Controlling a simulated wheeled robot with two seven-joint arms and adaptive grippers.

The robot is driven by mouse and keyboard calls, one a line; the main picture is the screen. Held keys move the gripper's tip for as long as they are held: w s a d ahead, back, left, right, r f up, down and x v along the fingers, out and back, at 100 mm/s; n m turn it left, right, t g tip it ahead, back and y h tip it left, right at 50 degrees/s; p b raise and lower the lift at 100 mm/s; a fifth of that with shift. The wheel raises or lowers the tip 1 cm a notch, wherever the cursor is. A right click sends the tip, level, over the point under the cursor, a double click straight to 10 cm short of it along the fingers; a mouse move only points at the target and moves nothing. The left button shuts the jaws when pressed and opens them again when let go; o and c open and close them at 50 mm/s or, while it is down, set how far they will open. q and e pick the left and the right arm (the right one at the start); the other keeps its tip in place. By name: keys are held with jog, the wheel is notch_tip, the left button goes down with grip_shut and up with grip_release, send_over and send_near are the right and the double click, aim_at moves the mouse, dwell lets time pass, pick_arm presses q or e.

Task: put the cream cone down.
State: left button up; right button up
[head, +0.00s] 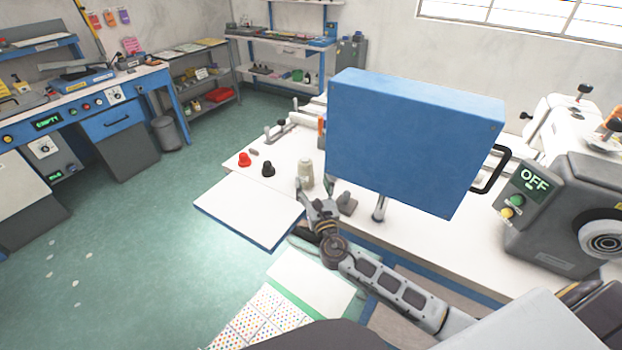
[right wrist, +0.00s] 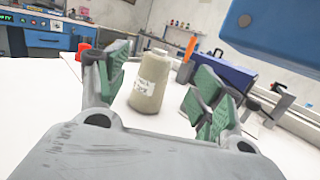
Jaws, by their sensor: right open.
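The cream cone (head: 306,172) stands upright on the white sewing table (head: 240,182), left of the big blue box-shaped machine cover. In the right wrist view the cream cone (right wrist: 150,82) shows a paper label and stands between the two green-padded fingers. My right gripper (head: 316,196) is open, in front of the cone, with a finger on each side of it; the fingers appear apart from it in the right wrist view (right wrist: 160,95). My left gripper is not in view.
A red cone (head: 244,159) and a black cone (head: 267,169) stand to the left of the cream cone. The blue machine cover (head: 410,140) rises close on the right. A white board with a blue edge (head: 248,212) juts out in front. A grey machine (head: 560,205) sits at the right.

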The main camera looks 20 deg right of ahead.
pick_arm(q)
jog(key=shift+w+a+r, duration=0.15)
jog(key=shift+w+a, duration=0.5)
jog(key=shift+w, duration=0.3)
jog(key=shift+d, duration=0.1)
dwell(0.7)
